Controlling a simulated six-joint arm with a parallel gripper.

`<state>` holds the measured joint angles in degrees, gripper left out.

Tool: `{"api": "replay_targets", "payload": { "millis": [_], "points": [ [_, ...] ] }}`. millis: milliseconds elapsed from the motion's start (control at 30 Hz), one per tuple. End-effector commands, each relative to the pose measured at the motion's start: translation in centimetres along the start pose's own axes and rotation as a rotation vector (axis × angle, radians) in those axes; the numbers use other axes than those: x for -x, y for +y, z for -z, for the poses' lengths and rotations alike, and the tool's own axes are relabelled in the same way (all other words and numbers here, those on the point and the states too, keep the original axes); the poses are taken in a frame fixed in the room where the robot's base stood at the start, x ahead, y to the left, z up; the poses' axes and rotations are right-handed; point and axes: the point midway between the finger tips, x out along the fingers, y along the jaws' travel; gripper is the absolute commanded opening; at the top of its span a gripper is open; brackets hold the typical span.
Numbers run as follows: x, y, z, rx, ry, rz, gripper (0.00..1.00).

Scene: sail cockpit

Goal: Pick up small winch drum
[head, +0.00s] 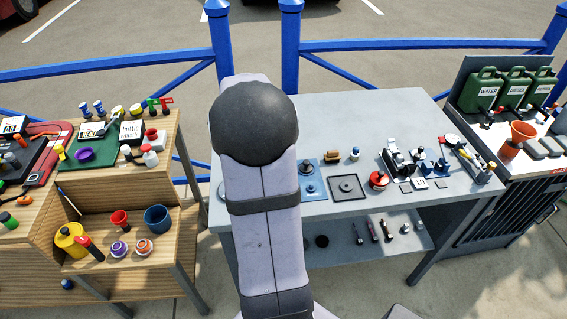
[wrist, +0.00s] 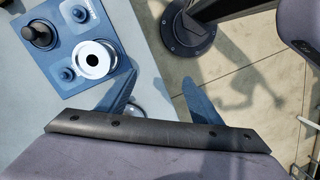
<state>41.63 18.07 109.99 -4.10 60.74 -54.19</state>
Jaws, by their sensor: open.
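In the wrist view, a round silver drum (wrist: 95,59) with a dark centre sits on a blue square board (wrist: 112,38) at the upper left. It looks like a winch drum. A smaller round metal piece (wrist: 136,110) shows beside my left finger, partly hidden; I cannot tell which is the small winch drum. My gripper (wrist: 157,79) is open, its fingers apart and empty, to the right of the board over the table edge. In the head view my arm hides the gripper and part of the board (head: 320,192).
The board also holds a dark upright knob (wrist: 40,34) and small blue round pieces (wrist: 68,75). A grey table (head: 345,118) carries a dark square tray (head: 347,187), a red round pot (head: 378,180) and small fittings. A wooden stand (head: 120,184) is at left.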

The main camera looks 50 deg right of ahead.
Motion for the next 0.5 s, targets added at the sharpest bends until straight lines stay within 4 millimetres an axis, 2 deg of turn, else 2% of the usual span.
{"api": "replay_targets", "payload": {
  "millis": [33, 100, 300, 500],
  "points": [
    [2.1, 2.0, -1.1, -0.102, 0.021, -0.004, 0.59],
    [2.4, 4.5, -1.5, -0.301, 0.057, -0.016, 0.59],
    [2.7, 8.4, -2.0, -0.733, 0.123, -0.020, 0.59],
    [3.0, 10.6, -2.5, -0.983, 0.162, -0.015, 0.59]
  ]
}}
